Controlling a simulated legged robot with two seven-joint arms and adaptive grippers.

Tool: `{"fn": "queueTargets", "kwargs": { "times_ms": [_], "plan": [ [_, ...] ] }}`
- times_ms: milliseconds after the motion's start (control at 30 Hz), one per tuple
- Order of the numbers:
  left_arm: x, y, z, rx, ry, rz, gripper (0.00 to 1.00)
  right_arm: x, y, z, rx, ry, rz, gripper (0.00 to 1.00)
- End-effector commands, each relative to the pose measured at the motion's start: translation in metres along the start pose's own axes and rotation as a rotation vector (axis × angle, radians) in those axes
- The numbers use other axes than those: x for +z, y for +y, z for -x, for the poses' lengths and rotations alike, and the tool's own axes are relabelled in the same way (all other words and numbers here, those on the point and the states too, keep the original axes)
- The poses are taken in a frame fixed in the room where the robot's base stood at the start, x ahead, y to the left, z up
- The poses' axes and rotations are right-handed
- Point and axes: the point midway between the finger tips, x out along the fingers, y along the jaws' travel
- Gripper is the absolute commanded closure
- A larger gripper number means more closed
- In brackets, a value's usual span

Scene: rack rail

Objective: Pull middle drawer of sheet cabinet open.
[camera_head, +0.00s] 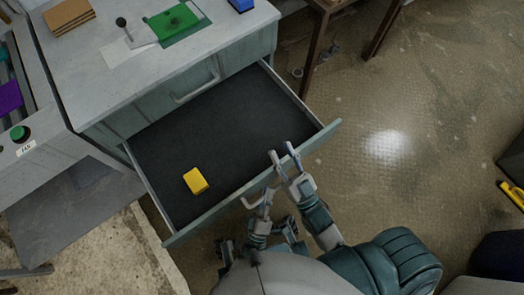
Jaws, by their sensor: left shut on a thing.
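The sheet cabinet (95,63) stands at the upper left with a pale grey top. A drawer (331,132) below its closed upper front is pulled far out, showing a dark lining and a yellow block (195,181) inside. I cannot see the drawers under it. The drawer's pale handle (248,204) is on its teal front. My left gripper (264,203) is at this handle, shut on it, and partly hidden by the drawer front. My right gripper (284,154) is just above the drawer's front edge, its two fingers apart with nothing between them.
The closed upper front has its own handle (196,88). On the cabinet top lie a green sheet (172,22), a brown stack (68,15) and a blue box (241,5). A bench with a green button (19,132) adjoins at left. The floor at right is mostly clear.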

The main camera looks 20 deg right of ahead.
Motion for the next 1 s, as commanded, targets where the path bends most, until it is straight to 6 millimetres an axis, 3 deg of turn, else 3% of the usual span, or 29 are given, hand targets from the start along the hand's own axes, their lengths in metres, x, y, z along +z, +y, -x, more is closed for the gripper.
{"fn": "queueTargets", "kwargs": {
  "times_ms": [433,500,567,867,1000],
  "plan": [
    [0.005,-0.003,0.006,-0.013,-0.010,-0.001,1.00,0.002,0.000,0.000,0.001,-0.008,0.001,0.65],
    [0.005,-0.003,0.006,-0.014,-0.010,-0.001,0.74,0.002,0.001,0.000,0.001,-0.008,0.001,0.65],
    [0.005,-0.003,0.006,-0.012,-0.009,-0.001,0.61,0.002,0.001,0.000,0.001,-0.007,0.001,0.65],
    [0.003,0.002,0.004,-0.004,-0.003,-0.001,0.61,0.001,0.000,0.000,0.000,-0.007,0.000,0.65],
    [-0.003,0.013,-0.002,-0.003,-0.001,0.001,0.61,0.000,0.000,0.000,-0.001,-0.006,0.000,0.65]
  ]
}}
